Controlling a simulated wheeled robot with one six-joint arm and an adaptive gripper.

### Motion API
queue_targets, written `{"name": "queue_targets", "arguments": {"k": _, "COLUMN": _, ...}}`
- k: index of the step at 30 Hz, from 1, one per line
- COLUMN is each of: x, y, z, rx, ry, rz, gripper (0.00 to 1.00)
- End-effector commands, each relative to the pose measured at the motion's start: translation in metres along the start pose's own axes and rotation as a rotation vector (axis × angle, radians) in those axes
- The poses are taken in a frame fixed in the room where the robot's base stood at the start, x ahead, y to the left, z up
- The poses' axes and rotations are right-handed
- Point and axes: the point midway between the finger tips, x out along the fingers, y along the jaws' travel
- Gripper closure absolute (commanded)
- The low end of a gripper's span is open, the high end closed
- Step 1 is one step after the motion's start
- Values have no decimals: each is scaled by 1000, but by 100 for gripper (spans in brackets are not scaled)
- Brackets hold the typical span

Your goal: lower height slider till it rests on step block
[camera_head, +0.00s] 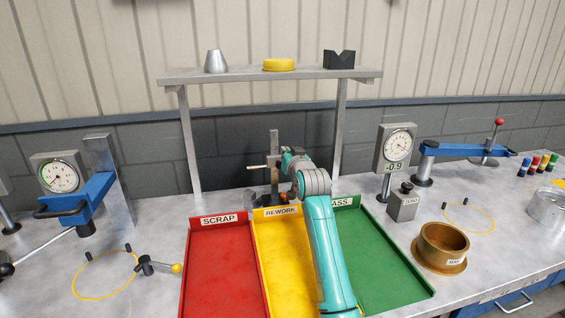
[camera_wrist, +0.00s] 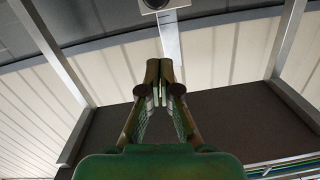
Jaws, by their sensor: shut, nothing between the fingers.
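The height gauge's upright grey post (camera_head: 274,143) stands behind the red and yellow trays, below the shelf. A pale, thin rod (camera_head: 257,167) sticks out to the left beside the post and may belong to the height slider. My gripper (camera_head: 277,166) is close to the post, mostly hidden by my turquoise wrist. In the wrist view my gripper (camera_wrist: 161,97) is shut, with nothing between its fingertips. A pale graduated strip with a dark round part (camera_wrist: 155,4) shows beyond the tips. I cannot make out the step block; contact with the slider is unclear.
A red SCRAP tray (camera_head: 219,265), yellow REWORK tray (camera_head: 277,262) and green tray (camera_head: 385,262) fill the front middle. A shelf (camera_head: 220,75) on two posts spans above. Dial gauges with blue levers stand left and right. A brass cup (camera_head: 441,248) is at right.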

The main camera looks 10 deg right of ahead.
Motion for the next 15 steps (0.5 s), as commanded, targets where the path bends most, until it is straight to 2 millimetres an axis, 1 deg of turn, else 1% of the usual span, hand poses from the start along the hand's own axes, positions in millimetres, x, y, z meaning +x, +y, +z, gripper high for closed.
{"name": "queue_targets", "arguments": {"k": 1, "x": 8, "y": 0, "z": -1, "rx": 0, "ry": -1, "rz": 0, "gripper": 100}}
{"name": "queue_targets", "arguments": {"k": 3, "x": 17, "y": 0, "z": -1, "rx": 0, "ry": -1, "rz": 0, "gripper": 100}}
{"name": "queue_targets", "arguments": {"k": 4, "x": 18, "y": 0, "z": 8, "rx": 0, "ry": -4, "rz": 0, "gripper": 100}}
{"name": "queue_targets", "arguments": {"k": 7, "x": 20, "y": 0, "z": 22, "rx": 0, "ry": -3, "rz": 0, "gripper": 100}}
{"name": "queue_targets", "arguments": {"k": 12, "x": 23, "y": 0, "z": 35, "rx": -1, "ry": 0, "rz": 0, "gripper": 100}}
{"name": "queue_targets", "arguments": {"k": 15, "x": 24, "y": 0, "z": 38, "rx": -1, "ry": 1, "rz": 0, "gripper": 100}}
